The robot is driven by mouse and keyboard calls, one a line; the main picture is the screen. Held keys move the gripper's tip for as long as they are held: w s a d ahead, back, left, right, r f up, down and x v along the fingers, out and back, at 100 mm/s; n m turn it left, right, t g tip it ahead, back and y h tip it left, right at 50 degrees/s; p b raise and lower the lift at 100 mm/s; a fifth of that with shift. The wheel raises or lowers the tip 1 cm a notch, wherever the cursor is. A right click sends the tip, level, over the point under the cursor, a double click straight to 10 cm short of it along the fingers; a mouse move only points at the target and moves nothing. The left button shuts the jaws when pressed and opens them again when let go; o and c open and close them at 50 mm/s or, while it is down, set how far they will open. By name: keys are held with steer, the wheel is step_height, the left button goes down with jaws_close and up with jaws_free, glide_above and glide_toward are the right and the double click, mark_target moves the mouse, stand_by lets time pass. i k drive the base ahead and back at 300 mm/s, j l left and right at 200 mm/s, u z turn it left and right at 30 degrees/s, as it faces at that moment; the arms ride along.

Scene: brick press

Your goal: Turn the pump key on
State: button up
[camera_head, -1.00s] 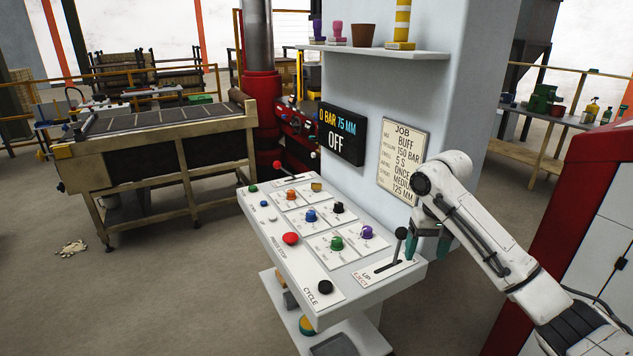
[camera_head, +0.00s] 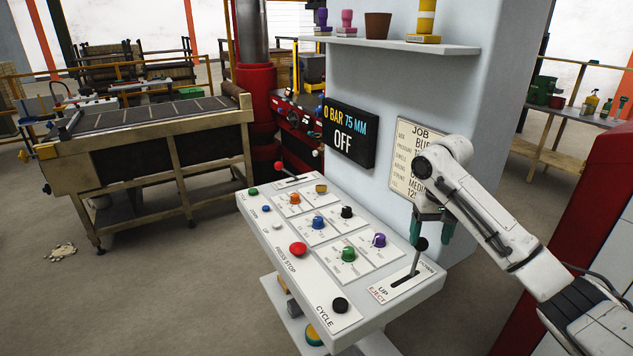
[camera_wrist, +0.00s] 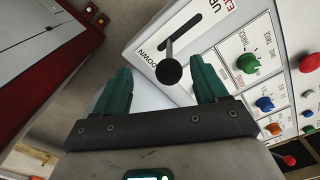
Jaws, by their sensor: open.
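The white control panel (camera_head: 300,262) stands in front of me with coloured knobs and buttons. A small brass-yellow piece (camera_head: 321,188) near its back edge may be the pump key; its markings are too small to read. The display (camera_head: 348,138) reads 0 BAR, 75 MM, OFF. My gripper (camera_head: 432,232) is open, with teal fingers, at the panel's right end beside the black-knobbed lever (camera_head: 421,244). In the wrist view, the lever's black ball (camera_wrist: 170,71) appears between the spread fingers of my gripper (camera_wrist: 160,80); contact cannot be told. The brass piece is not identifiable there.
Orange (camera_head: 294,198), blue (camera_head: 318,222), black (camera_head: 347,212), green (camera_head: 348,254) and purple (camera_head: 379,240) knobs crowd the panel. A red stop button (camera_head: 298,249) and a red-knobbed lever (camera_head: 279,166) are farther left. A shelf (camera_head: 400,44) overhangs the back.

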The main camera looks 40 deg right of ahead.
mark_target(320, 190)
steer(key=i+l, duration=0.2)
steer(key=i, duration=0.35)
steer(key=i+l, duration=0.2)
steer(key=i, duration=0.35)
steer(key=i+l, duration=0.2)
steer(key=i, duration=0.3)
